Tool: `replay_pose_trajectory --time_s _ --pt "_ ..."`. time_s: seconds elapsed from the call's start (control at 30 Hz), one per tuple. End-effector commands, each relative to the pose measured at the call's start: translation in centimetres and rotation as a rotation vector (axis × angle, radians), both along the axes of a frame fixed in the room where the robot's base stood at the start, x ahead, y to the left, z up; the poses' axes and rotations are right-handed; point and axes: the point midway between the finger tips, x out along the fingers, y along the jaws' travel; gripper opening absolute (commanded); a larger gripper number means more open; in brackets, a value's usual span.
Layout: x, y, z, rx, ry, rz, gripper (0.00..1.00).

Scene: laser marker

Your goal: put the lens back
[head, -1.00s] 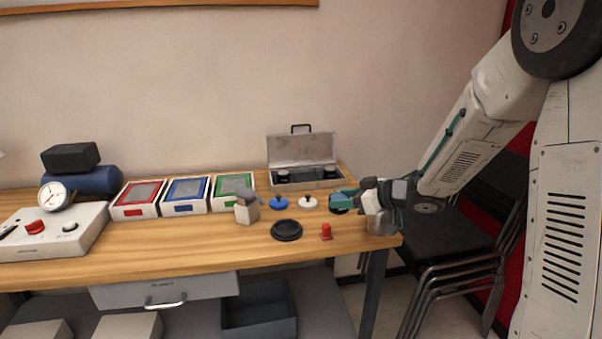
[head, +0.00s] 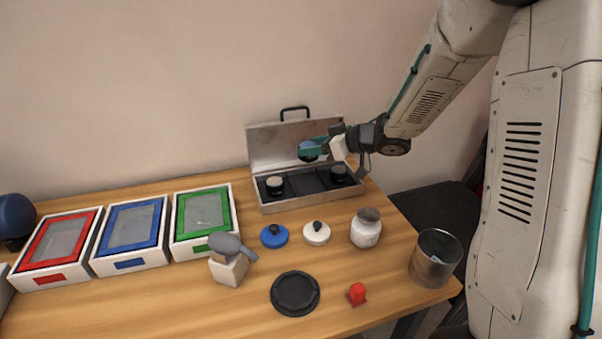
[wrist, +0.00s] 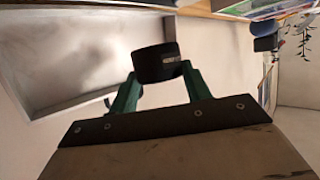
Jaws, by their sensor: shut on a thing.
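My gripper (head: 316,149) is shut on a black-rimmed lens (head: 307,146) with a bluish face. In the wrist view the lens (wrist: 158,64) is a short black cylinder between the green fingers. It is held in the air above the open metal lens case (head: 290,204), in front of its raised lid. Two dark lenses sit in the case, a left one with a pale top (head: 275,185) and a right one (head: 338,174). The dark middle part between them looks empty.
Blue (head: 274,236) and white (head: 316,233) knobbed discs, a white jar (head: 366,232), a metal cup (head: 433,262), a black round disc (head: 295,294) and a red piece (head: 357,294) stand in front of the case. Red, blue and green framed trays line the left.

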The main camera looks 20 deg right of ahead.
Motion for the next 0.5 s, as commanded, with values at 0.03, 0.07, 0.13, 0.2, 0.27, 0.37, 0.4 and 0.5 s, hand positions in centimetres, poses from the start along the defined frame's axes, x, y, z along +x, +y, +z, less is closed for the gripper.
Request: replay_pose_trajectory --time_s 0.03,0.07,0.13,0.2,0.27,0.37,0.4,0.5 --pt "0.0 0.0 -0.1 0.0 0.0 0.0 0.22" --pt "0.0 0.0 -0.3 0.001 0.001 0.0 0.22" --pt "0.0 0.0 -1.2 0.001 0.004 -0.001 0.22" --pt "0.0 -0.1 -2.5 0.001 0.005 -0.002 0.22" --pt "0.0 -0.2 -3.7 0.002 0.005 -0.003 0.22" --pt "0.0 -0.3 -5.1 0.002 0.003 -0.004 0.22" --pt "0.0 -0.3 -5.5 0.002 0.002 -0.004 0.22" --pt "0.0 -0.3 -6.3 0.002 0.002 -0.004 0.22"
